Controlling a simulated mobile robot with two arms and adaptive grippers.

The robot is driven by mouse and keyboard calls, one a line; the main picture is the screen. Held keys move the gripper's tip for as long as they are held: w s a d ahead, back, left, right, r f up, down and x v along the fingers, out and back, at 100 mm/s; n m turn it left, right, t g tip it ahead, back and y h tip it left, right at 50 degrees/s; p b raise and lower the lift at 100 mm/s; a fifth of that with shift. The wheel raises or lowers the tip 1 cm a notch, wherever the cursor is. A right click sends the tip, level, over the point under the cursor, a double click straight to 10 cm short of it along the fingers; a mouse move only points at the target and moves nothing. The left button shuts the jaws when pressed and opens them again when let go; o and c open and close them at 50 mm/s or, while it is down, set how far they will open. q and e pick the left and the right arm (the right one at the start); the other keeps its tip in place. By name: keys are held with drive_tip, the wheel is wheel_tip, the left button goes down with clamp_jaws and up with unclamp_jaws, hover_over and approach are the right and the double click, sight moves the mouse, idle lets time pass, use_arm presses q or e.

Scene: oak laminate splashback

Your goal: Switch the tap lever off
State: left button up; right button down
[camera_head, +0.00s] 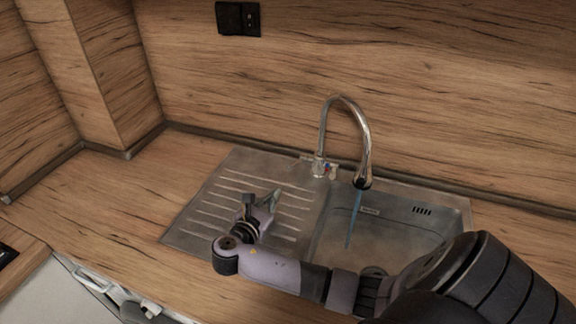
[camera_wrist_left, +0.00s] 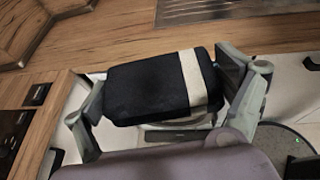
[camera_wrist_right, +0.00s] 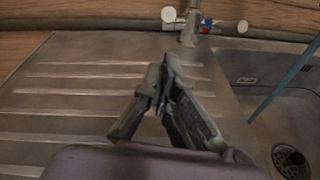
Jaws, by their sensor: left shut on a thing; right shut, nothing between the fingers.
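The chrome tap (camera_head: 366,140) arches over the sink basin (camera_head: 400,220), and a blue stream of water (camera_head: 353,215) runs from its spout. Its lever (camera_head: 331,170) is small, by red and blue marks at the tap's base; the marks (camera_wrist_right: 205,24) also show in the right wrist view. The lever's exact angle is hard to tell. My right gripper (camera_head: 262,200) is shut and empty over the ridged drainboard, in front and left of the tap, apart from it. My left gripper (camera_wrist_left: 168,90) is shut on a dark block with a pale stripe (camera_wrist_left: 150,88).
The ridged drainboard (camera_head: 215,205) lies left of the basin. A drain (camera_wrist_right: 291,160) shows in the basin. The wooden splashback (camera_head: 250,95) rises close behind the tap, with a black socket (camera_head: 238,18). The counter left of the drainboard (camera_head: 110,195) is clear.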

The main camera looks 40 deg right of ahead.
sight(299, 163)
use_arm(q)
drive_tip(key=shift+a+f, duration=0.1)
drive_tip(key=shift+f, duration=0.35)
use_arm(e)
drive_tip(key=shift+w+d+f, duration=0.1)
drive_tip(key=shift+w+d, duration=0.1)
drive_tip(key=shift+d, duration=0.1)
drive_tip(key=b+x, duration=0.7)
drive_tip(key=shift+w+d+f, duration=0.1)
drive_tip(key=shift+d, duration=0.15)
use_arm(q)
wheel_tip(299, 163, down, 7)
drive_tip(key=shift+s+a+b, duration=0.15)
drive_tip(key=shift+a+b, duration=0.05)
drive_tip(key=shift+b, duration=0.15)
use_arm(e)
drive_tip(key=shift+w+d+r, duration=0.2)
drive_tip(key=shift+w+d, duration=0.05)
drive_tip(key=shift+d, duration=0.3)
